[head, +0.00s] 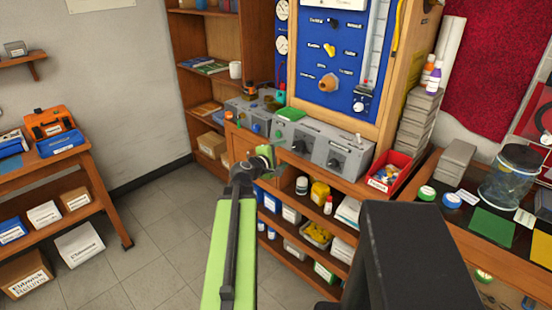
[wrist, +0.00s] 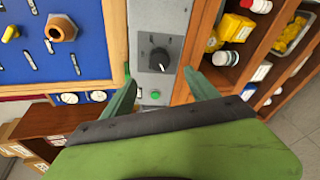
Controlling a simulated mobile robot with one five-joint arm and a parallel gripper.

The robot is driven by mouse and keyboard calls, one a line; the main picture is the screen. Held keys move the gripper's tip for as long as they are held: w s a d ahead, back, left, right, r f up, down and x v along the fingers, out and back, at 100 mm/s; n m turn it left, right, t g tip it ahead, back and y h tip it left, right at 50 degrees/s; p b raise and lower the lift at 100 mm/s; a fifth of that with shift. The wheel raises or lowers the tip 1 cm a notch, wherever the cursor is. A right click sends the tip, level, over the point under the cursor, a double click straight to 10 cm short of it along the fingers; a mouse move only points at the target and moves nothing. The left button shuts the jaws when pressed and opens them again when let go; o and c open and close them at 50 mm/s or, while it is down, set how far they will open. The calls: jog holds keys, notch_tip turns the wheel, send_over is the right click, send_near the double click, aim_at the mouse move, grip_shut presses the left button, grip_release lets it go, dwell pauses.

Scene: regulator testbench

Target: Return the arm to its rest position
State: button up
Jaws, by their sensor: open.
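My arm, light green with dark joints, reaches forward from the bottom middle of the head view. My gripper (head: 264,156) is at its far end, close to the front of the bench with the grey regulator boxes (head: 348,153). In the wrist view my gripper (wrist: 158,82) has its two green fingers spread apart with nothing between them. Past the fingertips is a grey box face with a black knob (wrist: 158,60) and a green button (wrist: 154,95). Whether a finger touches the box is not clear.
A blue panel (head: 338,60) stands behind the bench. Shelves below hold jars and a yellow-filled tray (head: 316,233). A red bin (head: 390,170) sits at the bench's right end, and a glass jar (head: 512,172) on the right table. The floor (head: 165,235) at left is clear.

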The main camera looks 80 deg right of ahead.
jog(key=shift+s, duration=0.15)
jog(key=shift+s, duration=0.15)
